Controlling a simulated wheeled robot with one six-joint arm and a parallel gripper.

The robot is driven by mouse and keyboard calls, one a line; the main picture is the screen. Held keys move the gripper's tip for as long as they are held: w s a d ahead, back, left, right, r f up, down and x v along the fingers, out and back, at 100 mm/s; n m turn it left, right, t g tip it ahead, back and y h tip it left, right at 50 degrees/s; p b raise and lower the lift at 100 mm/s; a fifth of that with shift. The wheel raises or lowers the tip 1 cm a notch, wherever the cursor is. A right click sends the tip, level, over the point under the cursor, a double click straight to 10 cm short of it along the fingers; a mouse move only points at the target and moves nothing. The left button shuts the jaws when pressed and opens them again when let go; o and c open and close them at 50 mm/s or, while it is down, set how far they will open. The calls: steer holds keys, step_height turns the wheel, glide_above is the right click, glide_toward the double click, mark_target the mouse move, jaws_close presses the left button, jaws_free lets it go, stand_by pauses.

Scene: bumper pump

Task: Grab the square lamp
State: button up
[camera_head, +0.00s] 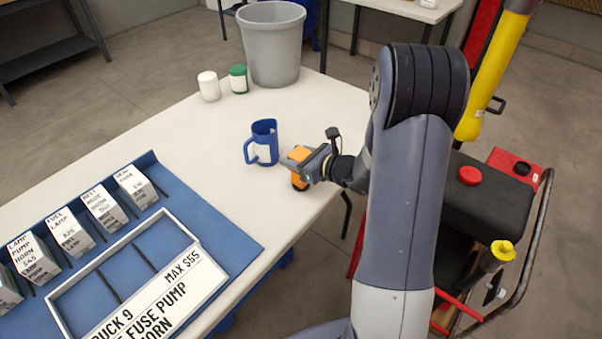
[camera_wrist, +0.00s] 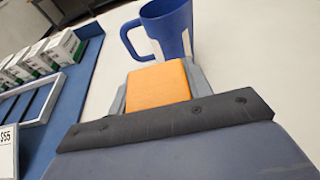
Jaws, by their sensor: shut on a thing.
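The square lamp looks like an orange block (camera_head: 299,154) with a flat square face, near the right edge of the white table. It also shows in the wrist view (camera_wrist: 157,84). My gripper (camera_head: 294,163) is shut on it, with one grey finger on each side in the wrist view. In the head view the gripper hides part of the block. I cannot tell whether the block touches the table.
A blue mug (camera_head: 263,142) stands just beyond my gripper. A grey bin (camera_head: 272,45), a white jar (camera_head: 209,87) and a green jar (camera_head: 238,79) stand at the back. A blue mat (camera_head: 237,241) holds labelled boxes (camera_head: 69,233) and a framed tray (camera_head: 192,254).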

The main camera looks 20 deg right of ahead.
jaws_close()
steer(key=shift+r, duration=0.1)
